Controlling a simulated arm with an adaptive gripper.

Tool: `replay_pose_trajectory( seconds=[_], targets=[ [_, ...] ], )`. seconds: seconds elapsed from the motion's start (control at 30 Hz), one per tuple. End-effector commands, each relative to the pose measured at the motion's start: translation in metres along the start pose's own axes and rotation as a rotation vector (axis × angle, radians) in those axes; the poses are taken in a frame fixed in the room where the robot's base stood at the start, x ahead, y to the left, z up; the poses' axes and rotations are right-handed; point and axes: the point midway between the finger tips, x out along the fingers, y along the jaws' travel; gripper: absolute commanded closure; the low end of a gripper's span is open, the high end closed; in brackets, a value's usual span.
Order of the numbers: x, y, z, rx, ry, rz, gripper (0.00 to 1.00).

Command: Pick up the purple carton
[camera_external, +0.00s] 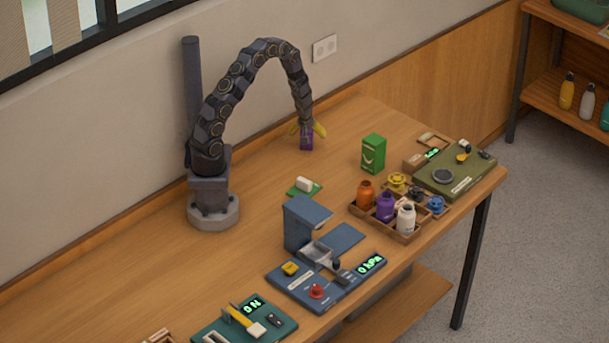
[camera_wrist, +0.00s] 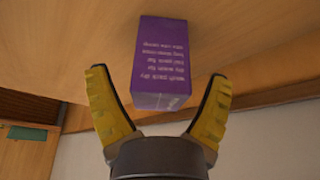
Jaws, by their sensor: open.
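The purple carton (camera_external: 307,142) stands on the wooden table near the wall, below the end of my arm. My gripper (camera_external: 308,130) is open at the carton, its yellow fingers spread to either side of it. In the wrist view the carton (camera_wrist: 163,62) shows white printed text on one face. There my gripper (camera_wrist: 159,92) has one yellow finger to each side, with gaps between fingers and carton. The carton's lower part in the external view is partly visible between the fingers; no contact shows.
A green carton (camera_external: 373,154) stands to the right. A wooden tray (camera_external: 392,232) with orange, purple and white bottles lies nearer the table's front edge. Table around the purple carton is clear.

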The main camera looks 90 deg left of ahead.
Motion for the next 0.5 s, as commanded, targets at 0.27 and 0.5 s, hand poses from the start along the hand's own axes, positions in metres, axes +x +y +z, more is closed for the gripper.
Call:
replay_pose_trajectory(
  seconds=[0.27,0.5],
  targets=[
    [0.0074,0.0003,0.0007,0.001,-0.001,0.001,0.18],
    [0.0071,0.0004,0.0008,0.001,-0.001,0.001,0.85]
  ],
)
